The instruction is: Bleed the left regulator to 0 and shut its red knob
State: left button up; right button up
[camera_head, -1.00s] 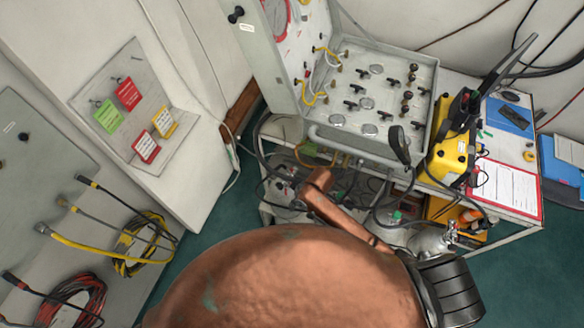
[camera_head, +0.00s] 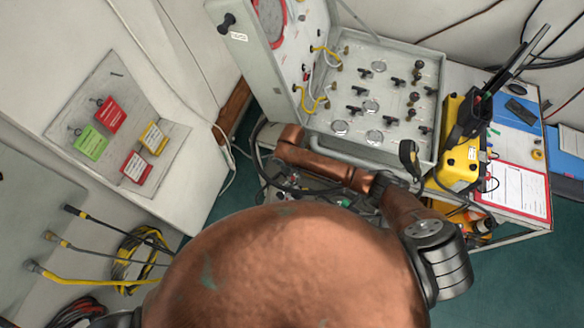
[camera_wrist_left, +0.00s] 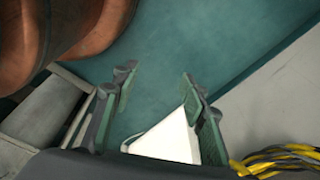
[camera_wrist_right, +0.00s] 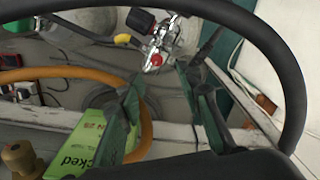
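In the right wrist view, a chrome valve fitting (camera_wrist_right: 168,38) carries a small red knob (camera_wrist_right: 156,60) and stands beyond my right fingertips, apart from them. A black knob (camera_wrist_right: 140,20) sits beside it. I cannot tell which regulator this is or read any pressure. My right gripper (camera_wrist_right: 160,80) is open, with nothing between its fingers. In the head view, my copper right arm crosses the front of the panel and its fingers are hidden. My left gripper (camera_wrist_left: 157,85) is open and empty above the green floor, out of sight in the head view.
The grey panel box (camera_head: 428,65) holds several gauges and black valve handles. A yellow case (camera_head: 461,160) stands right of it. A black hose (camera_wrist_right: 290,60) loops around my right gripper's view; an orange hose (camera_wrist_right: 60,73) and a green tag (camera_wrist_right: 90,150) are close by.

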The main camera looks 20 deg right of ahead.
aim_at(293, 178)
jog(key=f, duration=0.6)
jog(key=shift+s+d, duration=0.2)
jog(key=shift+d, duration=0.05)
jog(key=shift+f, duration=0.65)
jog(key=c, duration=0.5)
jog(key=shift+c, duration=1.8)
pick_arm(q)
jog(key=s, duration=0.4)
jog(key=shift+s+a+f, duration=0.1)
jog(key=shift+s+f, duration=0.1)
jog(key=shift+f, duration=0.05)
pick_arm(e)
grip_shut()
